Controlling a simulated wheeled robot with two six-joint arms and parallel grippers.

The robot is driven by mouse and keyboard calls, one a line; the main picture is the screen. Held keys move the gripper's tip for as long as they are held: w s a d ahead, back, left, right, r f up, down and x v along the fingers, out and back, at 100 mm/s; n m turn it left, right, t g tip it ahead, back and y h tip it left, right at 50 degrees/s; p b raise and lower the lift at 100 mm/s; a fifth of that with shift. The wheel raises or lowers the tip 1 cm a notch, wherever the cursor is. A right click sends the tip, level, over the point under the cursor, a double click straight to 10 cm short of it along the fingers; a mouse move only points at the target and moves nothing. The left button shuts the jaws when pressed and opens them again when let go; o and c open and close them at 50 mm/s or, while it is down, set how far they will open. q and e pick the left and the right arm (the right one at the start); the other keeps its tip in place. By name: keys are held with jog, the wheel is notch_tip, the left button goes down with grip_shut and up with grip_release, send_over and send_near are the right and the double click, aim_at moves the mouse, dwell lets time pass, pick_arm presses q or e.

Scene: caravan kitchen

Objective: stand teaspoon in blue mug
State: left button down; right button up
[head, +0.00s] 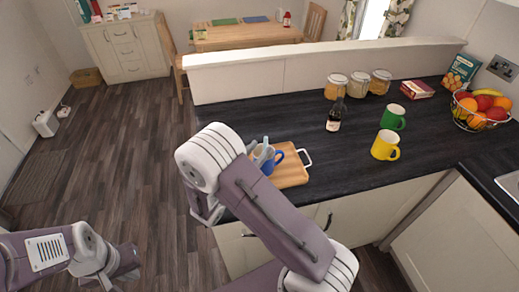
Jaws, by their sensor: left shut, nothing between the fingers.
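A blue mug (269,165) stands on a wooden board (292,176) at the counter's near left edge, partly hidden by my right arm. Pale grey shapes show at the mug's upper left; I cannot tell whether they are another item, a spoon or part of my gripper. I cannot make out the teaspoon. My right arm crosses in front of the board, and I cannot see its fingertips clearly. My left gripper (126,263) is shut and empty at the lower left, over the floor and away from the counter.
A yellow mug (385,146), a green mug (392,117), a dark bottle (334,116), several jars (358,84), a red box (417,89) and a fruit basket (480,112) stand on the counter. Bare counter (345,165) lies right of the board.

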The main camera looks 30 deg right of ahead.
jog(key=b+v, duration=0.1)
jog(key=v, duration=0.7)
jog(key=shift+s, duration=0.1)
dwell(0.7)
